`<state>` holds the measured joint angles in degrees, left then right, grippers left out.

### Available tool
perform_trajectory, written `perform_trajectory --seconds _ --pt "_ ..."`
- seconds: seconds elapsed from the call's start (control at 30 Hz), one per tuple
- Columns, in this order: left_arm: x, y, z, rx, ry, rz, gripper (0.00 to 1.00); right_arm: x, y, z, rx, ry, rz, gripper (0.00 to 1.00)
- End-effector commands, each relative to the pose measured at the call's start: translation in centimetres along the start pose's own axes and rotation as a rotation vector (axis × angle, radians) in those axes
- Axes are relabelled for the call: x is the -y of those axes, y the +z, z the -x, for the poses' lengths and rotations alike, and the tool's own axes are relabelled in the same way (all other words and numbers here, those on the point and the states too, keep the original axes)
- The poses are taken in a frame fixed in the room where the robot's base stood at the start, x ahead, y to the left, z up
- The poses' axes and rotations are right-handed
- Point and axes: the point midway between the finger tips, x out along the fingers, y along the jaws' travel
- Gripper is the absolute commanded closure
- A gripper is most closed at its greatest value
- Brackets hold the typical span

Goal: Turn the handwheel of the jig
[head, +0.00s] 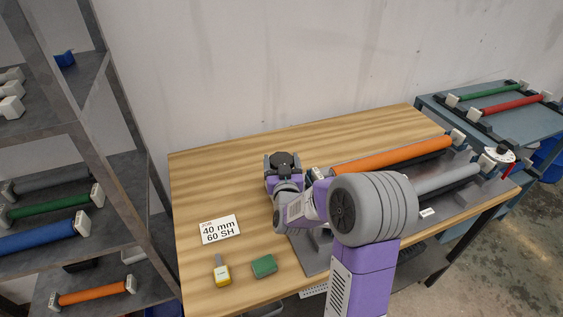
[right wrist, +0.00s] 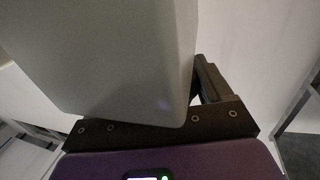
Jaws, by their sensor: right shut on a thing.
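The jig (head: 325,240) is a grey base along the table's right side. It carries an orange roller (head: 390,155) and a grey roller (head: 448,178). A pale disc with a red handle (head: 499,155), which looks like the handwheel, stands at its far right end. My right gripper (head: 312,174) is at the orange roller's near left end, mostly hidden by my own arm. In the right wrist view it is shut on a large pale block (right wrist: 115,60), seemingly the roller's white end block. One dark finger shows beside the block; the other is hidden. My left gripper is not in view.
A card reading "40 mm 60 SH" (head: 220,229), a yellow tool (head: 222,272) and a green block (head: 264,266) lie on the wooden table (head: 225,170). A shelf with rollers (head: 60,205) stands left; a blue-grey bench (head: 470,125) stands right. The table's back left is clear.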

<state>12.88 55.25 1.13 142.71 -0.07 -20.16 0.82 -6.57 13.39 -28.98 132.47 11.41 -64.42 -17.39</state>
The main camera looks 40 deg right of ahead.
Motion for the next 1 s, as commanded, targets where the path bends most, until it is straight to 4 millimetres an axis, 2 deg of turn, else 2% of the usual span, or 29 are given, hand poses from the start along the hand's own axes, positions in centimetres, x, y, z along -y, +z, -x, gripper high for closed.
perform_trajectory --seconds 0.37,0.67,1.0 --pt "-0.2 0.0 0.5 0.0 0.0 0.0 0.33 0.2 0.0 0.0 0.001 0.122 0.0 0.52" --pt "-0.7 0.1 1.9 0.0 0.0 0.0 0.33 0.3 -0.2 -0.1 0.0 0.379 0.003 0.52" --pt "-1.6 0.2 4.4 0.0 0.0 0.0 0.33 0.3 -0.2 -0.1 0.0 0.705 0.003 0.52"
